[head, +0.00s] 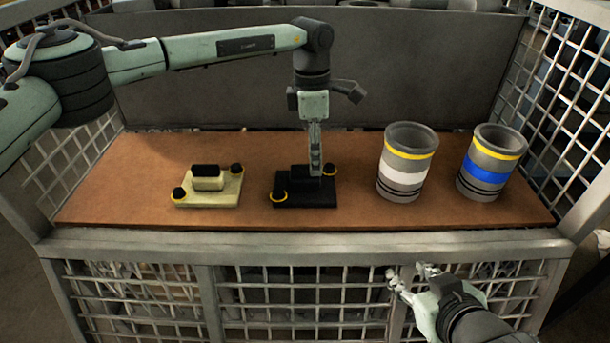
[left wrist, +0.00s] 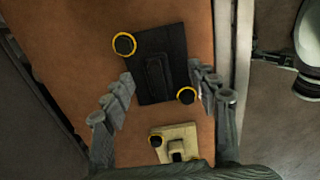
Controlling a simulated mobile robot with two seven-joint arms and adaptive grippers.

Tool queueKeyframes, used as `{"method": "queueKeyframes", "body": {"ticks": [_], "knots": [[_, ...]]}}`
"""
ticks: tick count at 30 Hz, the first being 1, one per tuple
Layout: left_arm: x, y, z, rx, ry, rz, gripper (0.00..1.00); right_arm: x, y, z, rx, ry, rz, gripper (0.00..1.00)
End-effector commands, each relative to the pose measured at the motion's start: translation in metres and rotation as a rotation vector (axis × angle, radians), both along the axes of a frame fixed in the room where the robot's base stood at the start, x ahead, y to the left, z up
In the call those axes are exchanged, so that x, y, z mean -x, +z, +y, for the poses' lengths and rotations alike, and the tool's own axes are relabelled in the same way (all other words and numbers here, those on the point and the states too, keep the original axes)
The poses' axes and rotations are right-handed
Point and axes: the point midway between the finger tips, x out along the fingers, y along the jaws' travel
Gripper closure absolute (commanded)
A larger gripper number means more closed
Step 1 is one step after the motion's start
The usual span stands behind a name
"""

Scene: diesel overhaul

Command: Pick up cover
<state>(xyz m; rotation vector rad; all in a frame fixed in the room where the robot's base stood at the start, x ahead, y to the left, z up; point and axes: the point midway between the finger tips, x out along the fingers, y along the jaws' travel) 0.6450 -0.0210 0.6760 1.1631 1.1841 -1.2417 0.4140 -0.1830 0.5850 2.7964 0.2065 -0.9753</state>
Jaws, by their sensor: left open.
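A black cover (head: 305,193) with a raised black handle and two yellow-ringed knobs lies flat on the brown board. A cream cover (head: 208,187) of the same form, with a black-topped handle, lies to its left. My left gripper (head: 315,170) points down over the black cover and hides part of its handle. In the left wrist view the open fingers (left wrist: 161,76) stand on either side of the black cover (left wrist: 178,50), with its handle ahead between them. The cream cover (left wrist: 172,138) shows lower down. My right gripper (head: 410,272) is empty and open, in front of the crate.
Two grey cylinders stand to the right, one with a white band (head: 401,178) and one with a blue band (head: 485,178). The brown board (head: 130,175) lies within a metal mesh-sided crate (head: 300,244). A tall grey panel (head: 400,70) closes the back.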

Motion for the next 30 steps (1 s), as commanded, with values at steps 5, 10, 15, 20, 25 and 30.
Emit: {"method": "queueKeyframes", "body": {"ticks": [5,10,15,20,25,30], "knots": [[-0.006,-0.004,0.015,-0.057,-0.004,-0.015,0.41,0.000,0.003,0.002,-0.003,0.003,-0.011,0.60],[-0.006,-0.021,0.016,-0.054,-0.003,-0.014,0.41,-0.002,0.005,0.003,-0.006,0.006,-0.020,0.60],[-0.005,-0.039,0.019,-0.054,-0.002,-0.012,0.41,-0.001,0.004,0.002,-0.004,0.003,-0.012,0.60],[-0.005,-0.064,0.022,-0.053,-0.001,-0.013,0.41,0.000,0.003,0.001,-0.002,0.002,-0.009,0.60],[-0.006,-0.072,0.021,-0.051,-0.002,-0.015,0.41,-0.001,0.003,0.001,-0.004,0.003,-0.012,0.60],[-0.005,-0.072,0.021,-0.051,-0.002,-0.014,0.46,-0.001,0.003,0.001,-0.004,0.002,-0.012,0.60]]}}
